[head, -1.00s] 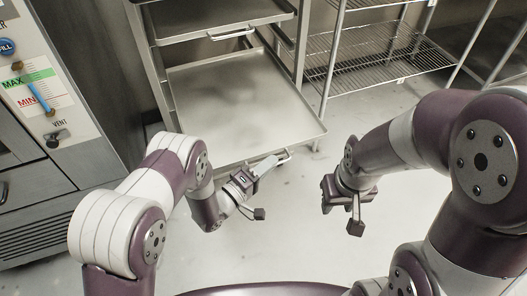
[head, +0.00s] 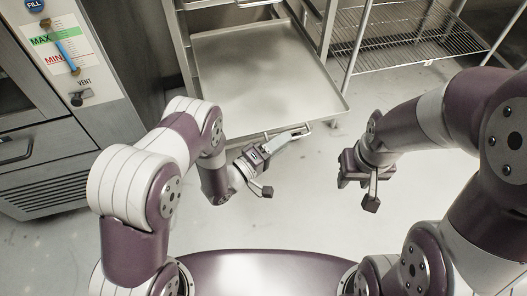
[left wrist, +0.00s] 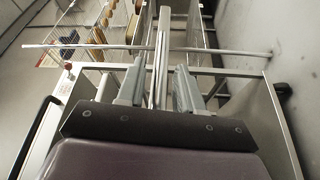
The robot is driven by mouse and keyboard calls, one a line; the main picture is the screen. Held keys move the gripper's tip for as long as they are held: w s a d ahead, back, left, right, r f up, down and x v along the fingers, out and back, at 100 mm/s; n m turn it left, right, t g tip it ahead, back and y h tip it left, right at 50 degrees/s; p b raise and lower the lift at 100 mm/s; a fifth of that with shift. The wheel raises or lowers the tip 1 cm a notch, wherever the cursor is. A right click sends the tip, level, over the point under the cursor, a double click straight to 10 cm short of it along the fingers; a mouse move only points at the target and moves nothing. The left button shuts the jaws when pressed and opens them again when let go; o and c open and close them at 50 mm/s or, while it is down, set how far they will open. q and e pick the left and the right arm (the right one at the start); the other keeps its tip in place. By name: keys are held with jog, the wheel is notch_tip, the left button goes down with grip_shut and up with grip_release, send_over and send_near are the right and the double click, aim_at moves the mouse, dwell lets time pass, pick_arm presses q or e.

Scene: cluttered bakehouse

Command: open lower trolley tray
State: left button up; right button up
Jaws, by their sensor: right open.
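The lower trolley tray (head: 262,80) is a bare, shallow metal sheet with a raised rim. It sticks out past the front posts of the steel trolley (head: 183,45). Its handle (head: 308,129) is on the front edge. My left gripper (head: 297,134) reaches the handle from the left, fingers along the tray front. My right gripper (head: 357,187) is open and empty over the floor, right of the tray front.
An oven or proofer (head: 45,110) with a panel stands at the left, beside the trolley. A wire rack (head: 410,42) stands behind, at the right. The light floor (head: 290,205) in front of the tray is clear. A wall borders the left wrist view.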

pick_arm(q)
jog(key=p+v, duration=0.1)
jog(key=v, duration=0.9)
jog(key=shift+s+a+p, duration=0.15)
jog(key=shift+p, duration=0.25)
jog(key=shift+f, duration=0.1)
